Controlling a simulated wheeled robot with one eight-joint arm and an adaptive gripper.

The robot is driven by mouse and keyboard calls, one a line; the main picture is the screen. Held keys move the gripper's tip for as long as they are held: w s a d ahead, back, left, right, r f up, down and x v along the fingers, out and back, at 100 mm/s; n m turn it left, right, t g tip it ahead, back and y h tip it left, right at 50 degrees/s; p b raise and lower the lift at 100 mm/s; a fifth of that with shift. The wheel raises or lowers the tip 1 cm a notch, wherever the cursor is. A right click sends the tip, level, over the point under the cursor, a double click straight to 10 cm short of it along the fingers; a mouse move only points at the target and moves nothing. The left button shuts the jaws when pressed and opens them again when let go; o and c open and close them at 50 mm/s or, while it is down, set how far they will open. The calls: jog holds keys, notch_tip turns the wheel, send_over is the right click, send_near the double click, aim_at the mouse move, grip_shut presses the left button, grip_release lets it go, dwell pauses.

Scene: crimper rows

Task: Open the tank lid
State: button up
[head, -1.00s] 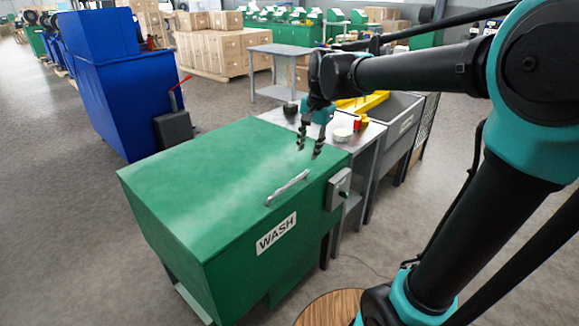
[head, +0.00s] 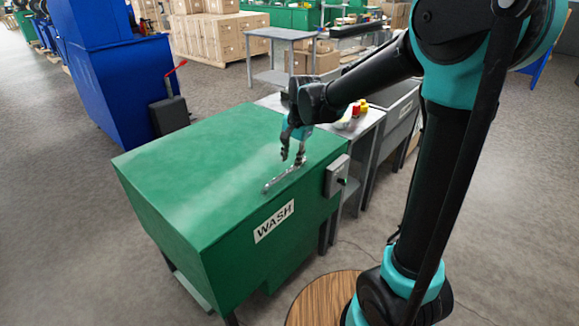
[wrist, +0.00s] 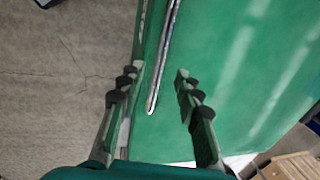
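The green wash tank (head: 240,210) stands in the middle of the head view with a WASH label on its front. Its lid (head: 190,155) is shut and flat on top. A metal bar handle (head: 284,178) lies along the lid's front edge. My gripper (head: 292,157) points down above the handle's right end. In the wrist view my gripper (wrist: 155,92) is open, with the handle (wrist: 162,60) between its two fingers and the lid (wrist: 230,60) behind it. I cannot tell how far the fingertips are above the lid. No finger touches the handle in the wrist view.
A grey control box (head: 337,176) is fixed to the tank's right side. A grey table (head: 362,126) with small red and yellow items stands beyond it. A blue machine (head: 110,80) stands at the back left. Floor (head: 70,250) to the left is clear.

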aim_at(289, 169)
jog(key=shift+w+a+f, duration=0.1)
jog(key=shift+a+f, duration=0.05)
jog(key=shift+f, duration=0.75)
jog(key=shift+w+a+f, duration=0.1)
jog(key=shift+f, duration=0.8)
jog(key=shift+c, duration=0.2)
grip_shut()
